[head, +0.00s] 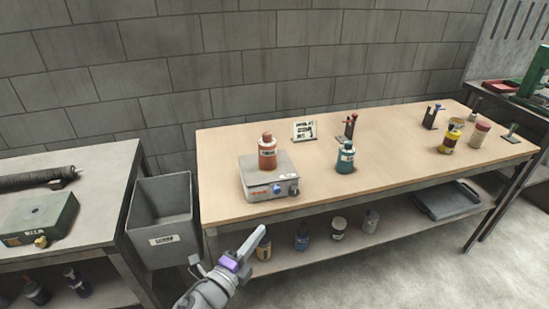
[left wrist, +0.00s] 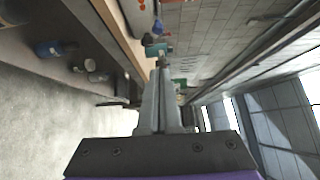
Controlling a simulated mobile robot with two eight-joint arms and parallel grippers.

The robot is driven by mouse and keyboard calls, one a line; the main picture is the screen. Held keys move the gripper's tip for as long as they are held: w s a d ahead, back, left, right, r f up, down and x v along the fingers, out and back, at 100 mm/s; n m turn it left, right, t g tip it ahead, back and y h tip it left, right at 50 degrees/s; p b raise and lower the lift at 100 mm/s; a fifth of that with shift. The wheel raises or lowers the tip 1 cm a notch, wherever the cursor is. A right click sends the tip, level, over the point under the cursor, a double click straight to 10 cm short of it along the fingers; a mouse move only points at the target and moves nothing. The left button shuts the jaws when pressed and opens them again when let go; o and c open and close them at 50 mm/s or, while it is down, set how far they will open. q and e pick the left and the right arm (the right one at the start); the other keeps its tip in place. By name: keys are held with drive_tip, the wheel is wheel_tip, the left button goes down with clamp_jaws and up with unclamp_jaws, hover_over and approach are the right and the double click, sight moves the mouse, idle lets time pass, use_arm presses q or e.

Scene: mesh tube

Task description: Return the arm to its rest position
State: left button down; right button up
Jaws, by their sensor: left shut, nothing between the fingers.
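My left gripper (head: 256,241) is in the lower middle of the head view, in front of the wooden table's front edge. Its fingers are shut with nothing between them, and they also show in the left wrist view (left wrist: 161,70). It touches nothing that I can see. My right gripper is in neither view.
A wooden table (head: 400,150) holds a hot plate (head: 255,184) with an orange bottle (head: 267,154) on it, and a teal bottle (head: 345,158). A grey bin (head: 163,215) stands at the table's left end. A grey bench (head: 105,185) is further left. Bare floor lies in front.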

use_arm(q)
drive_tip(key=s+a+f+n+g+y, duration=0.2)
drive_tip(key=s+a+n+y, duration=0.2)
drive_tip(key=a+n+y, duration=0.7)
drive_tip(key=s+f+n+g+h, duration=0.1)
drive_tip(key=s+f+n+g, duration=0.4)
drive_tip(key=s, duration=0.4)
drive_tip(key=s+f+n+g+h, duration=0.1)
drive_tip(key=s+f+n+g, duration=0.35)
drive_tip(key=s+n, duration=0.4)
wheel_tip(320, 180, up, 17)
drive_tip(key=m+p, duration=0.1)
drive_tip(key=p, duration=1.5)
drive_tip(key=shift+t+h, duration=0.4)
drive_tip(key=shift+t, duration=0.05)
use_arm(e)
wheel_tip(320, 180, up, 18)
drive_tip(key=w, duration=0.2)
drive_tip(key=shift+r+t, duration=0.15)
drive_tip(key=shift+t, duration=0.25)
use_arm(q)
drive_tip(key=shift+s+a, duration=0.1)
drive_tip(key=shift+s, duration=0.1)
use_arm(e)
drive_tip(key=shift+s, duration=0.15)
